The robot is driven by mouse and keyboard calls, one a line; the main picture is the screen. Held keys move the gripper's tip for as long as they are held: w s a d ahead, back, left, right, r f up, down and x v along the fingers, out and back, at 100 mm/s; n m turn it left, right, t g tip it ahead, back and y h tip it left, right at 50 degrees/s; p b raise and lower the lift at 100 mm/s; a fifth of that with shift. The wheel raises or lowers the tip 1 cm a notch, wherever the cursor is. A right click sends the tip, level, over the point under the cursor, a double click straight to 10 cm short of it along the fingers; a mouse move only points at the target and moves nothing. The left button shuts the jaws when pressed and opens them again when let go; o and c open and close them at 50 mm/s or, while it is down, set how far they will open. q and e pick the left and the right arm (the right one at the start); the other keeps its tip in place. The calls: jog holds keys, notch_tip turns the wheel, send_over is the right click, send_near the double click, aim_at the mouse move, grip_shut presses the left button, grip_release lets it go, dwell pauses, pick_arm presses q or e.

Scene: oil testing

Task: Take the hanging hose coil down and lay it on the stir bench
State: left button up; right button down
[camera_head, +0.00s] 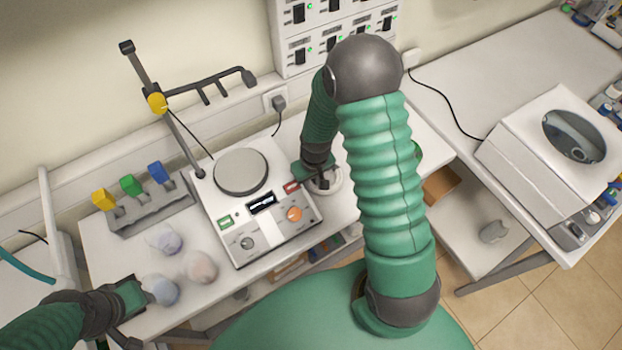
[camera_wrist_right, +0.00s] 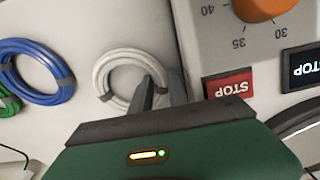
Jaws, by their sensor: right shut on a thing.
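A white hose coil (camera_head: 325,184) is at the right end of the stir bench (camera_head: 200,283), beside the stirrer; it looks flat on or just above the bench top. It also shows in the right wrist view (camera_wrist_right: 104,72), tied with a grey band. My right gripper (camera_head: 322,178) points down over the coil and is shut on its rim; the fingertips show at the ring's side in the wrist view (camera_wrist_right: 160,92). The hook bar (camera_head: 212,83) on the stand is empty. My left gripper (camera_head: 138,316) is open at the bench's front left, close to a round flask.
The stirrer (camera_head: 262,232) with a round plate is left of the coil. Blue (camera_wrist_right: 42,72) and green coils (camera_wrist_right: 8,104) lie farther along the bench. A white machine (camera_head: 530,165) is on the right table.

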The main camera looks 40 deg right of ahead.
jog(key=c, duration=1.2)
grip_release()
jog(key=shift+s+r, duration=0.1)
jog(key=shift+s, duration=0.05)
pick_arm(q)
jog(key=shift+s+d+r, duration=0.1)
jog(key=shift+s+d, duration=0.05)
pick_arm(e)
jog(key=shift+d, duration=0.1)
jog(key=shift+c, duration=0.6)
jog(key=o, duration=0.3)
jog(key=shift+o, duration=0.4)
pick_arm(q)
jog(key=shift+d, duration=0.15)
pick_arm(e)
jog(key=shift+o, duration=0.2)
jog(key=shift+a, duration=0.2)
jog(key=shift+c, duration=0.7)
